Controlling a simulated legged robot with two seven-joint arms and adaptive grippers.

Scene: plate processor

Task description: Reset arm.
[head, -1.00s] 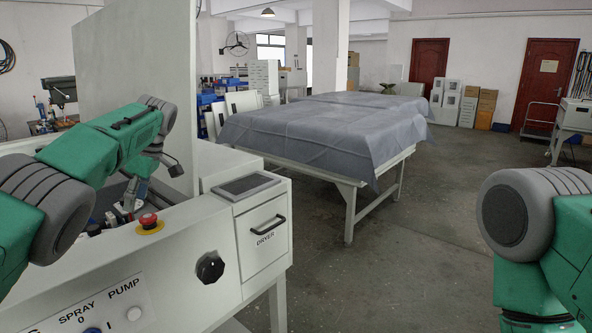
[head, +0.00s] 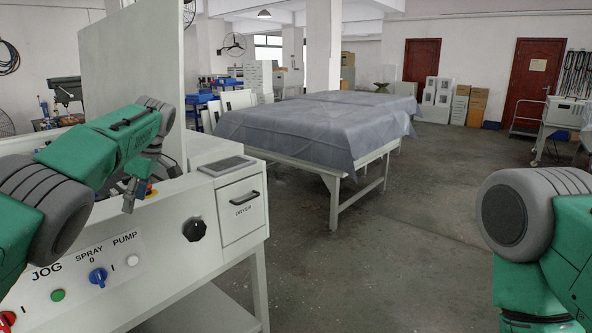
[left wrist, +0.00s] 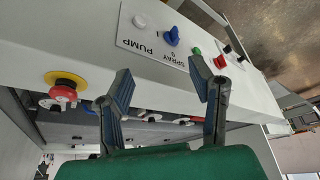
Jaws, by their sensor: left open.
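My left arm reaches in from the left over the white plate processor (head: 150,262). My left gripper (head: 131,192) hangs at its end near the machine's top front edge. In the left wrist view the left gripper (left wrist: 163,100) has its two grey fingers apart, with nothing between them. Beyond the fingers are the machine's panel with a blue knob (left wrist: 171,36), a green button (left wrist: 197,51) and a red emergency stop on a yellow base (left wrist: 66,88). My right arm shows at the right edge in the head view; its gripper is out of frame.
The machine front carries a black knob (head: 194,229) and a drawer marked DRYER (head: 243,222). A table under a grey cloth (head: 300,130) stands behind. A tall white panel (head: 132,85) rises from the machine. The floor (head: 420,200) in the middle is clear.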

